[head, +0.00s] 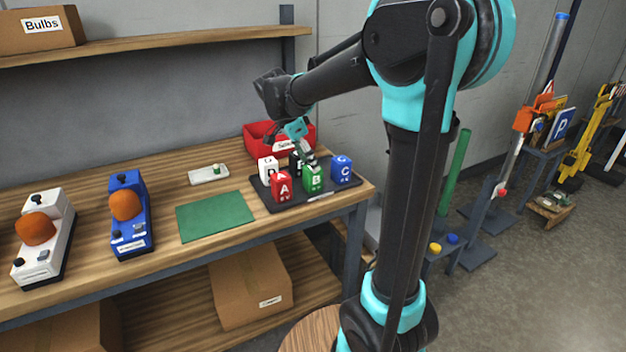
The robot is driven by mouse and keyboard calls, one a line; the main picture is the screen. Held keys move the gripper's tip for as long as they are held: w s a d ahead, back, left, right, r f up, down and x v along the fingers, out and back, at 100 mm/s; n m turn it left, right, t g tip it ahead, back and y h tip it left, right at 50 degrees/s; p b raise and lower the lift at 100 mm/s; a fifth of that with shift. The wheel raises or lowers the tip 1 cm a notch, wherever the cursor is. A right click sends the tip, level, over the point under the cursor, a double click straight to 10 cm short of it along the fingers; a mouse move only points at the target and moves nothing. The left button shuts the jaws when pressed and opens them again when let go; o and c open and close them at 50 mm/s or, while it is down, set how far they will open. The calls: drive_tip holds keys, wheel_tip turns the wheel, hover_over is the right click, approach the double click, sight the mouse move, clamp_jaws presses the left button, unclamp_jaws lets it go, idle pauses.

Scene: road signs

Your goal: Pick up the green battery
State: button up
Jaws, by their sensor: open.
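The green battery (313,179), marked with a letter that looks like B, stands upright on a dark tray (314,200) at the right end of the workbench. My gripper (307,160) points down just above and behind its top, with the jaws open. I cannot tell whether a finger touches the battery. A red battery (282,186) marked A stands to its left and a blue battery (341,169) marked C to its right. A white battery (268,169) stands at the back left of the tray. A dark item behind the green one is mostly hidden by my gripper.
A red bin (258,137) stands close behind the tray. A green mat (215,216) and a small white holder (208,175) lie to the left. Blue (130,215) and white (44,237) units with orange domes stand further left. A shelf (150,44) hangs above.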

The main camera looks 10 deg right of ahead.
sight(317, 178)
drive_tip(key=x, duration=0.8)
drive_tip(key=shift+a+f, duration=0.1)
drive_tip(key=shift+f, duration=0.15)
clamp_jaws()
drive_tip(key=shift+r, duration=0.15)
wheel_tip(317, 178, up, 20)
idle(0.7)
